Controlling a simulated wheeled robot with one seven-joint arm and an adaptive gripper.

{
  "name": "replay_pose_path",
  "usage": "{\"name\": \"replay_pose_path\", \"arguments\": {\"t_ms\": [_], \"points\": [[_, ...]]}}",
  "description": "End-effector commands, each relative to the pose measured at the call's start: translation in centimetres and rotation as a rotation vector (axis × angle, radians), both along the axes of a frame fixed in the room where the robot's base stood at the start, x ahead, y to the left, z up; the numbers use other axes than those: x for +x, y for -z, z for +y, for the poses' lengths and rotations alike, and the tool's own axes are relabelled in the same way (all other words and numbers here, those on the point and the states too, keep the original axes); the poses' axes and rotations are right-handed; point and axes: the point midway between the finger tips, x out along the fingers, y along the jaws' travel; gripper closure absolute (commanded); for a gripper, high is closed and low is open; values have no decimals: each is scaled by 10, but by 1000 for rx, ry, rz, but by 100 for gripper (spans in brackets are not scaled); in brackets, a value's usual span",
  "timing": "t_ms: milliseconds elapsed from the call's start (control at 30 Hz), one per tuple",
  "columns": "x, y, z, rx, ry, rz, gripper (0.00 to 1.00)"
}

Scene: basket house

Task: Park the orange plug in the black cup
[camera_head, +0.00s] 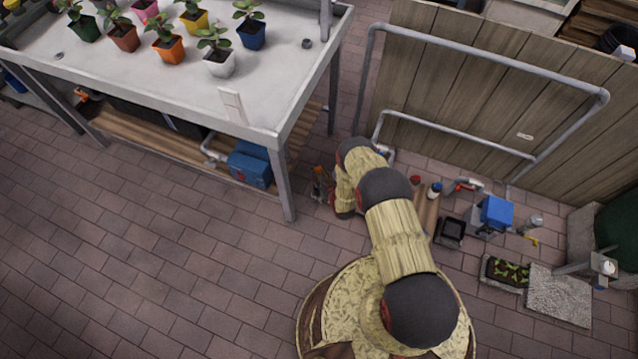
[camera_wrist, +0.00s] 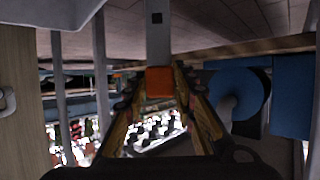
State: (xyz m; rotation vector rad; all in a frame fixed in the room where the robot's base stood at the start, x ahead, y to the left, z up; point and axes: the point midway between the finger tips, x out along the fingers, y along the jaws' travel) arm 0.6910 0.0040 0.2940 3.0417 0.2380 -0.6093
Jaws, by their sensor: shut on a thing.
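In the wrist view, my gripper (camera_wrist: 156,88) has its two fingers closed on the orange plug (camera_wrist: 160,80), which shows as a small orange block between the fingertips. No round black cup is clear in either view.
The bench (camera_head: 265,95) carries potted plants, with a blue pump (camera_head: 250,165) on its lower shelf. A pipe frame (camera_head: 480,58) stands before the wood panel. A blue box (camera_head: 496,212), planter (camera_head: 504,272) and stone slab (camera_head: 558,294) lie right. Floor at left is clear.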

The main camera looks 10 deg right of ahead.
Motion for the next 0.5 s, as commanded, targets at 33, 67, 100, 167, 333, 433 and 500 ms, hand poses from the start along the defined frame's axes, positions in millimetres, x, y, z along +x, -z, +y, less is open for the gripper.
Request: {"name": "replay_pose_path", "arguments": {"t_ms": [33, 67, 100, 167, 333, 433, 500], "points": [[1, 10, 0, 0, 0, -2, 100], [1, 12, 0, 0, 0, -3, 100], [2, 15, 0, 0, 0, -3, 100], [1, 18, 0, 0, 0, -3, 100], [1, 34, 0, 0, 0, -2, 100], [1, 49, 0, 0, 0, -3, 100], [1, 55, 0, 0, 0, -2, 100]]}}
